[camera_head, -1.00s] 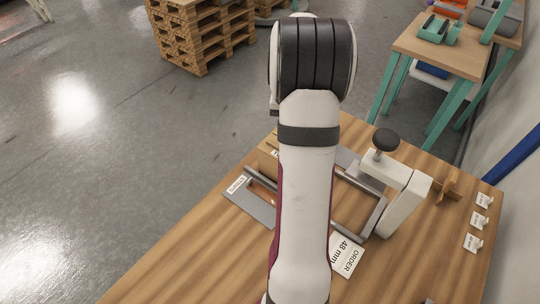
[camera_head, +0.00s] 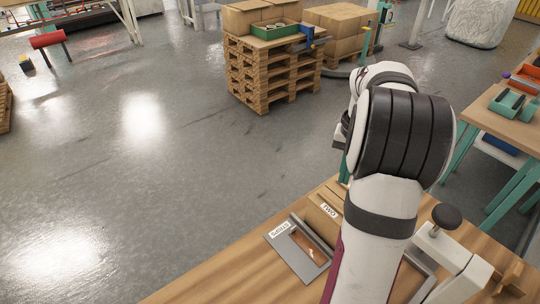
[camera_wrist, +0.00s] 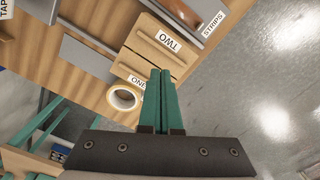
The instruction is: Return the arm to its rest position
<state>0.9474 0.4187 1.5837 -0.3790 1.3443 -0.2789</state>
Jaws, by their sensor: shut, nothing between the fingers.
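My arm (camera_head: 373,240) rises from the bottom of the head view and bends at a dark ringed joint, hiding part of the wooden bench (camera_head: 225,285). In the wrist view my gripper (camera_wrist: 160,74) has its two teal fingers side by side and shut, with nothing between them. The fingertips show in front of wooden blocks labelled TWO (camera_wrist: 166,42) and ONE (camera_wrist: 138,81); I cannot tell the gap. A tape roll (camera_wrist: 112,98) lies next to the ONE label, to the left of the fingers.
A tray labelled STRIPS (camera_head: 283,262) lies on the bench left of my arm. A white clamp-like stand with a black knob (camera_head: 446,216) is close on the right. Pallets (camera_head: 262,85) and boxes stand on the floor beyond. The floor to the left is open.

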